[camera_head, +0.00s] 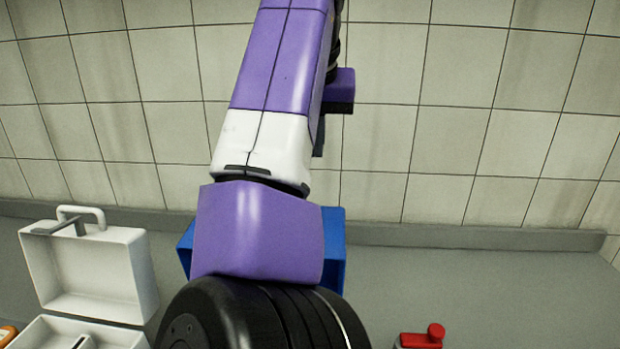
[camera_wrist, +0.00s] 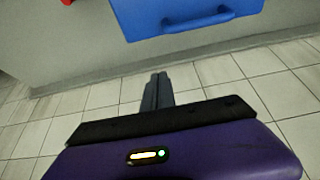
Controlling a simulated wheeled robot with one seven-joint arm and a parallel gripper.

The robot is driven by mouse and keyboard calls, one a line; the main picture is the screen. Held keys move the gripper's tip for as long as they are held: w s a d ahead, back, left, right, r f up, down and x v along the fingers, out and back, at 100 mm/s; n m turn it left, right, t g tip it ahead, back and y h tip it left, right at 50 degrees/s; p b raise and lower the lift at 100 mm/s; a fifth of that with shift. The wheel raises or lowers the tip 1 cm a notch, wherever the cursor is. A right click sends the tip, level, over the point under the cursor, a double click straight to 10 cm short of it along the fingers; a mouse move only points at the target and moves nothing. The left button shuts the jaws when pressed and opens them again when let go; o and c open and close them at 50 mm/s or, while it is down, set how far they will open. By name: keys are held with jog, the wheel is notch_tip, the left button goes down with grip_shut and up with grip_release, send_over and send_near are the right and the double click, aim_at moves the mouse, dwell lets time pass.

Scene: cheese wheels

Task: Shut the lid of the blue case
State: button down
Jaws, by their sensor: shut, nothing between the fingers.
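The blue case (camera_head: 334,250) stands on the grey counter in the head view, mostly hidden behind my purple and black arm. Only blue parts at its left and right sides show, so I cannot tell how far its lid is open. In the wrist view a blue panel of the case (camera_wrist: 190,12) with a blue handle shows at the top, cut off by the frame edge. My gripper (camera_wrist: 157,88) is shut and empty, its dark fingers pointing toward the blue panel and apart from it in the picture.
A white case (camera_head: 95,275) with its lid raised stands at the left of the counter (camera_head: 480,290). A red object (camera_head: 420,340) is at the bottom right and an orange one (camera_head: 7,335) at the bottom left.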

jog(key=p+x, duration=0.2)
jog(key=x, duration=0.8)
jog(key=shift+s+a+f+p, duration=0.15)
jog(key=shift+s+p, duration=0.1)
jog(key=shift+s, duration=0.8)
jog(key=shift+s+f+p, duration=0.15)
jog(key=shift+s+p, duration=0.1)
jog(key=shift+s, duration=0.75)
jog(key=shift+s, duration=0.1)
